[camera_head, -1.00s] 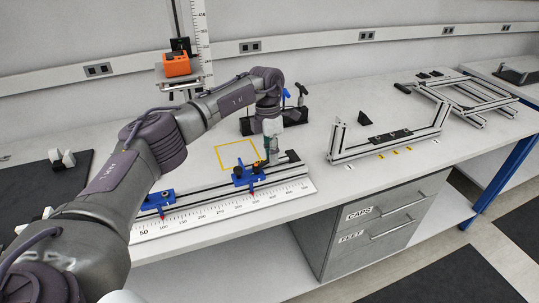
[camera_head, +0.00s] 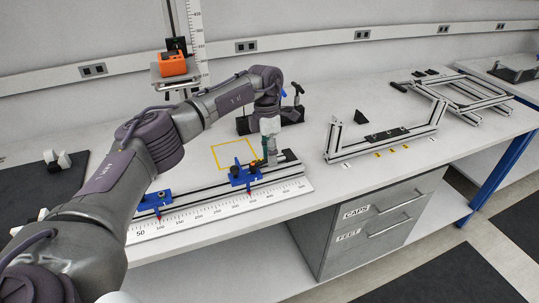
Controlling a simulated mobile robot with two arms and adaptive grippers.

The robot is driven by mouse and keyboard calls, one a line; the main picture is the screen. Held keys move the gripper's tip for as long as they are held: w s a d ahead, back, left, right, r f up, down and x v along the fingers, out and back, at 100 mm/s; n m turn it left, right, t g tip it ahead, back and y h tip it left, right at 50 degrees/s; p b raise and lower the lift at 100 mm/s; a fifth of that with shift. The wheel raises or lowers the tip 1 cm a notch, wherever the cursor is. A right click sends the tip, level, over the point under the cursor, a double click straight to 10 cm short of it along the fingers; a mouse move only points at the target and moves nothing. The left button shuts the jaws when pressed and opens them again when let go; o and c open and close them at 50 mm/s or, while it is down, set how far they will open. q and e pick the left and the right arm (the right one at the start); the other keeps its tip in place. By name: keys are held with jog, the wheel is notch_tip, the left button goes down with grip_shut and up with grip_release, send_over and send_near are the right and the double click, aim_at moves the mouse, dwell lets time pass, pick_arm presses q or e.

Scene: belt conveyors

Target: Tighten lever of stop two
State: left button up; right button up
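A rail with a printed ruler (camera_head: 215,211) lies along the front of the bench. Two blue stops sit on the rail: one farther right (camera_head: 240,177) and one farther left (camera_head: 153,200), each with a red pointer toward the scale. Numbers telling which is stop two do not show. A dark lever or knob stands on top of the right stop. My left gripper (camera_head: 268,158) points down at the right side of the right stop, close to its lever. Its fingers are too small and dark to show whether they touch or grip the lever. My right gripper is out of view.
A yellow square outline (camera_head: 236,154) marks the bench behind the rail. A dark tool holder (camera_head: 291,115) stands behind my gripper. An aluminium frame (camera_head: 385,143) lies to the right. An orange device (camera_head: 172,64) sits on a vertical scale at the back. Drawers (camera_head: 375,225) are below.

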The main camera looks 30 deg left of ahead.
pick_arm(q)
notch_tip(320, 180, up, 12)
jog(key=w+a, duration=0.1)
jog(key=shift+w+a+f, duration=0.15)
jog(key=shift+w+a, duration=0.1)
jog(key=shift+a, duration=0.05)
dwell(0.3)
dwell(0.4)
